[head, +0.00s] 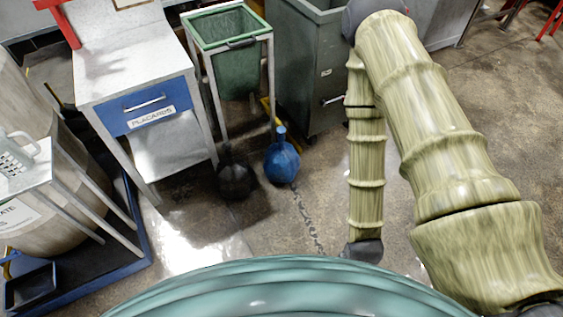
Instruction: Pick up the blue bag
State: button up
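The blue bag (282,162) stands on the concrete floor near the middle of the head view, with its tied neck pointing up. A black bag (236,179) sits close on its left. My arm, in a ribbed yellow-green sleeve, comes up on the right and bends back down. Its dark end goes behind the teal curved surface at the bottom, well below and right of the blue bag. My gripper's fingers do not show. Nothing touches the blue bag from my side.
A green bin (235,75) in a white frame stands behind the bags. A grey container (308,80) is to its right. A white table with a blue drawer (150,104) stands left. The floor in front of the bags is clear.

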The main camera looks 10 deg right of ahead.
aim_at(282, 162)
jog(key=u, duration=0.15)
jog(key=i, duration=1.4)
jog(key=z, duration=0.1)
